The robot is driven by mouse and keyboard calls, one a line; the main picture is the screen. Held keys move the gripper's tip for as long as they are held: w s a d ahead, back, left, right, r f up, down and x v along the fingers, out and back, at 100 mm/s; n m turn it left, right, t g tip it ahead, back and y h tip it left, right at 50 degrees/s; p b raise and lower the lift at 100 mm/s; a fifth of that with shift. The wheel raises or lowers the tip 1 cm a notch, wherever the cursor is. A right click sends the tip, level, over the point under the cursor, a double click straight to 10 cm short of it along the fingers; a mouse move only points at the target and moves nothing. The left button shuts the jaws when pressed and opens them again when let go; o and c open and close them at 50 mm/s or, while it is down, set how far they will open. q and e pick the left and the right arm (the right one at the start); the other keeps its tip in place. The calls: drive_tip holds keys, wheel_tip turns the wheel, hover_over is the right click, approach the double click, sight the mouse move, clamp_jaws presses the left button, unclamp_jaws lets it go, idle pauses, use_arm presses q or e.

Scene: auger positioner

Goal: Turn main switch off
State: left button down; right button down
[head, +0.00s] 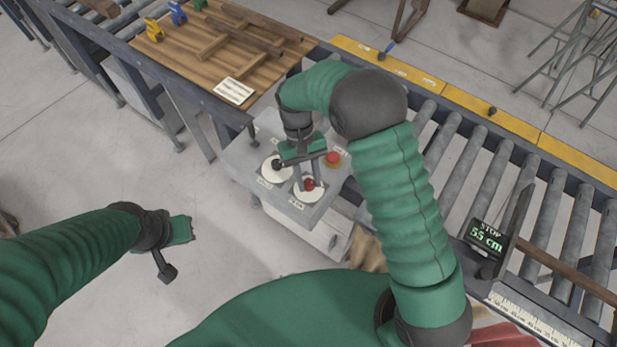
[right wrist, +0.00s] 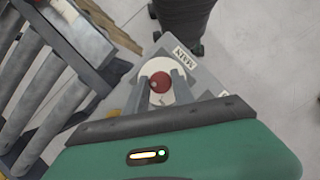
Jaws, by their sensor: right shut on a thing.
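The main switch is a red knob (head: 309,184) on a round cream plate, on the grey control box (head: 240,160). In the right wrist view the red knob (right wrist: 160,82) shows beside a label reading MAIN (right wrist: 186,57). My right gripper (head: 308,180) reaches down from above, with its fingers on either side of the red knob, shut on it. The fingertips also show in the right wrist view (right wrist: 160,85). The exact angle of the knob is hard to tell. My left gripper (head: 173,252) hangs over the floor at left, away from the box; its opening is unclear.
A black knob (head: 277,165) on a cream plate and a red push button (head: 333,158) share the box. A wooden bench top (head: 180,50) lies behind. Floor at left is clear.

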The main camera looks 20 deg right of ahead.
drive_tip(key=shift+w+r+m+y, duration=0.15)
drive_tip(key=shift+m+y, duration=0.1)
drive_tip(key=shift+m, duration=0.3)
drive_tip(key=shift+w+f+m+y, duration=0.15)
drive_tip(key=shift+m+y, duration=0.1)
drive_tip(key=shift+m, duration=0.3)
drive_tip(key=shift+r, duration=0.1)
drive_tip(key=c, duration=1.4)
unclamp_jaws()
drive_tip(key=shift+o, duration=1.6)
